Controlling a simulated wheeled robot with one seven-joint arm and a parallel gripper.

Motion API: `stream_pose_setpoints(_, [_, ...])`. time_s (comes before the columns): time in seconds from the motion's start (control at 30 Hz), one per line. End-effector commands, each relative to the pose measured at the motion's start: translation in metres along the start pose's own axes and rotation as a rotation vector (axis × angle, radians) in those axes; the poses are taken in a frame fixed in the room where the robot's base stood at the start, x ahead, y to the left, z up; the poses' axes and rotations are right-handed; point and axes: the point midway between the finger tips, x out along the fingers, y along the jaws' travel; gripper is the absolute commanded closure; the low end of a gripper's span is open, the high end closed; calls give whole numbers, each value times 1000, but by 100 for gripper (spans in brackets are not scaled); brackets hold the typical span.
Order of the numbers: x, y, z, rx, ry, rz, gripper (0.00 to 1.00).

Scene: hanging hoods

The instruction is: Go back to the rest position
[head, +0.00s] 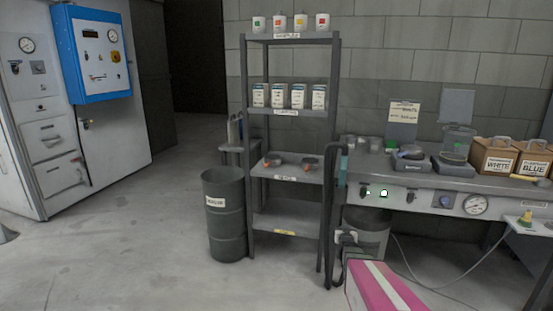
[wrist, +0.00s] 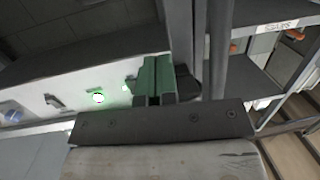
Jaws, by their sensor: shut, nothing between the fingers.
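My gripper (wrist: 155,72) shows in the wrist view with its two green fingers side by side, shut and empty. In the head view my gripper (head: 343,158) appears as a narrow teal and dark shape, upright beside the right post of the shelf rack (head: 334,120). It is in front of the left end of the workbench (head: 420,195). The wrist view shows the bench's pale front panel with a lit green button (wrist: 98,97) to the left of the fingers. Whether the fingers touch the post cannot be told.
A dark drum (head: 226,235) stands left of the rack. A bin (head: 366,235) is under the bench. Cups and boxes stand on the rack shelves. Two cardboard boxes, including a white-labelled one (head: 494,158), sit on the bench. Open floor (head: 130,240) lies to the left.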

Motion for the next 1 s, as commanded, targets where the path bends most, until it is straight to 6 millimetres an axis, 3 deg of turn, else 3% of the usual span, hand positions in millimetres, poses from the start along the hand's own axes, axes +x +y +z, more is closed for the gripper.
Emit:
stream_pose_setpoints(0.27, [-64, -42, 19, -19, -454, -58, 100])
stream_pose_setpoints(0.5, [-144, -67, 32, -53, -847, -95, 100])
stream_pose_setpoints(0.8, [-255, -84, 28, -112, -1285, -121, 100])
stream_pose_setpoints(1.0, [-289, -86, 22, -132, -1421, -123, 100])
